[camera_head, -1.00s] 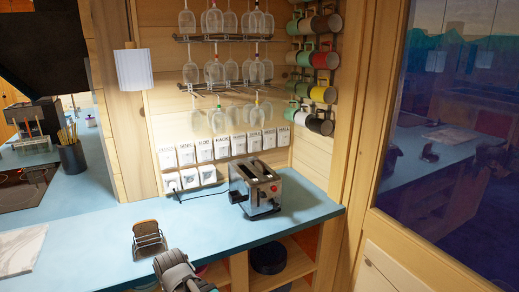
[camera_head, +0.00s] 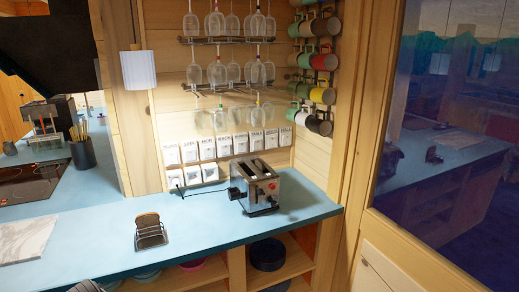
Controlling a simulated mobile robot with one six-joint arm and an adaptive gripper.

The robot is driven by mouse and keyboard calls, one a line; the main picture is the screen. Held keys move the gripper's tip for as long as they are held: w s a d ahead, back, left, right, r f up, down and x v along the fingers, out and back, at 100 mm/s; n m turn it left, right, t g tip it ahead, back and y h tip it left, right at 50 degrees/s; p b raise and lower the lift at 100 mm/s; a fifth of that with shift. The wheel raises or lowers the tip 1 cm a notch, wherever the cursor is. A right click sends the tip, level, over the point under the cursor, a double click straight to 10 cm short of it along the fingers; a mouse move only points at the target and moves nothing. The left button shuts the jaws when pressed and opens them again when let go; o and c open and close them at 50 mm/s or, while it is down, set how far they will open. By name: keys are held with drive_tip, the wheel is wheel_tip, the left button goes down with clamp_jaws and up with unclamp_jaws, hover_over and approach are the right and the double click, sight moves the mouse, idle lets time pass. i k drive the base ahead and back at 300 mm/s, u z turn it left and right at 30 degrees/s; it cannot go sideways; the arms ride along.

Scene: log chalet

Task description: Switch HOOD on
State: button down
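White switch plates (camera_head: 207,149) with small printed labels hang in a row on the plank wall behind the counter. A shorter lower row (camera_head: 192,175) is under its left end. The labels are too small to read surely, so I cannot tell which plate is HOOD or how its switch is set. A large black shape (camera_head: 55,45), apparently the hood, is cut off at the upper left, above the dark hob (camera_head: 25,187). Only a small dark piece of my arm shows at the bottom edge, left of centre. My gripper's fingers are not in view.
A toaster (camera_head: 258,188) stands on the blue counter (camera_head: 105,230), just in front of the plates. A toast rack (camera_head: 149,231) is nearer. Glasses and mugs hang above. A white lamp (camera_head: 138,70) is left of the plates.

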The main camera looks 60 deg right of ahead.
sight(271, 142)
drive_tip(key=u, duration=0.4)
drive_tip(key=k, duration=1.1)
drive_tip(key=z, duration=1.65)
drive_tip(key=i, duration=0.7)
